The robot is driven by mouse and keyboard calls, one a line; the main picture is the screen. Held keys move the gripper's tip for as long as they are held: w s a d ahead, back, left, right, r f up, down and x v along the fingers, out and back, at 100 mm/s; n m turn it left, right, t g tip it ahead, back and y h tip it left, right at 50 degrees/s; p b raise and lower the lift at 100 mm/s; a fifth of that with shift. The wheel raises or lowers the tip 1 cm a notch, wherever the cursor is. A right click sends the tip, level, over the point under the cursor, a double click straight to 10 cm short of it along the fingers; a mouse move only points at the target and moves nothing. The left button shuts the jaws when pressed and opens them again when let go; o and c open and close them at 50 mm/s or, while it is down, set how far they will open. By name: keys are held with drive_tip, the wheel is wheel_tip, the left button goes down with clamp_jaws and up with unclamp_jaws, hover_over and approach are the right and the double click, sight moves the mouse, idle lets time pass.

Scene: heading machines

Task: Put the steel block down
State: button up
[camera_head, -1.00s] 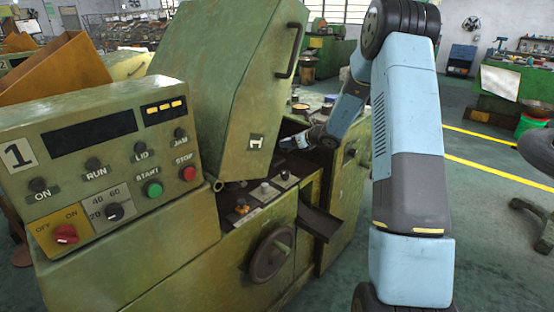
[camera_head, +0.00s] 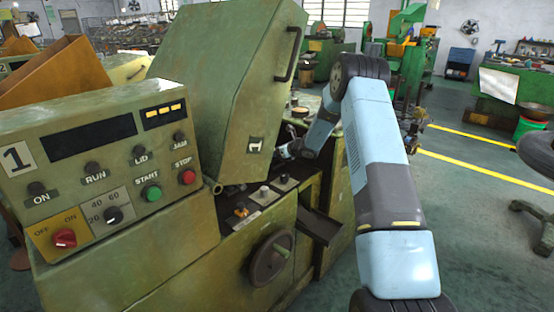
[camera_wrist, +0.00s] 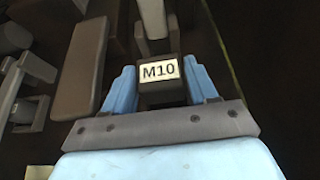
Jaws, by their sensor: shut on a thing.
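My gripper (camera_wrist: 162,88) is shut on the steel block (camera_wrist: 160,96), a dark block with a white label reading M10. In the wrist view the block sits between the two blue fingers. In the head view my gripper (camera_head: 288,150) is inside the opening under the raised green lid (camera_head: 235,75) of machine 1; the block cannot be made out there. Whether the block touches a surface below it is not clear.
The control panel (camera_head: 100,150) with buttons stands at the left of the machine. A handwheel (camera_head: 271,257) and a chute (camera_head: 320,226) are on its front. Dark machine parts, including a long brown bar (camera_wrist: 80,65), lie close around the gripper.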

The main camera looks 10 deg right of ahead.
sight(276, 159)
drive_tip(key=shift+w+a+f, duration=0.1)
drive_tip(key=shift+w+f, duration=0.15)
drive_tip(key=shift+f, duration=1.45)
drive_tip(key=o, duration=1.5)
drive_tip(key=shift+s+f, duration=0.1)
drive_tip(key=shift+o, duration=0.2)
drive_tip(key=v, duration=1.1)
drive_tip(key=shift+s+d+r, duration=0.2)
drive_tip(key=shift+r, duration=0.05)
drive_tip(key=shift+s, duration=0.2)
